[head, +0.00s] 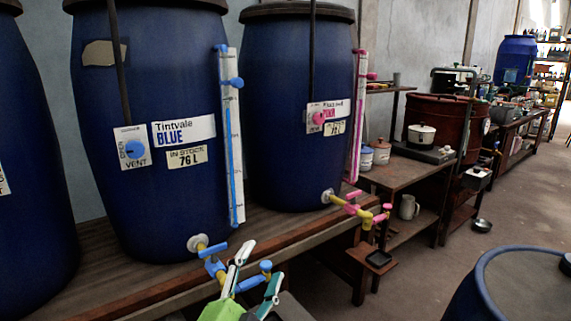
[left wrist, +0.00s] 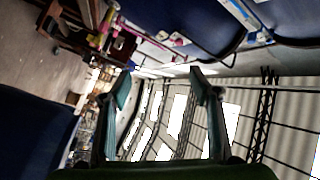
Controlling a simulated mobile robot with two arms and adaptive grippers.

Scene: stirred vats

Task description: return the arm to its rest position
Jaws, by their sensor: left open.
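My left gripper (head: 262,262) is in the lower middle of the head view, its two fingers apart with nothing between them. It is in front of the bench edge, close to the blue-handled tap (head: 212,250) of the blue vat (head: 150,60); I cannot tell if it touches the tap. In the left wrist view the two fingers (left wrist: 155,85) stand wide apart, with windows and roof beams behind. The arm behind the left gripper is mostly out of the head view. My right gripper does not show.
The vats stand on a wooden bench (head: 285,236). A second vat (head: 285,160) has pink fittings and a pink-handled tap (head: 352,203). A blue drum (head: 520,285) stands at lower right. A small shelf with a black dish (head: 378,258) juts out. Floor (head: 425,260) beyond is mostly clear.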

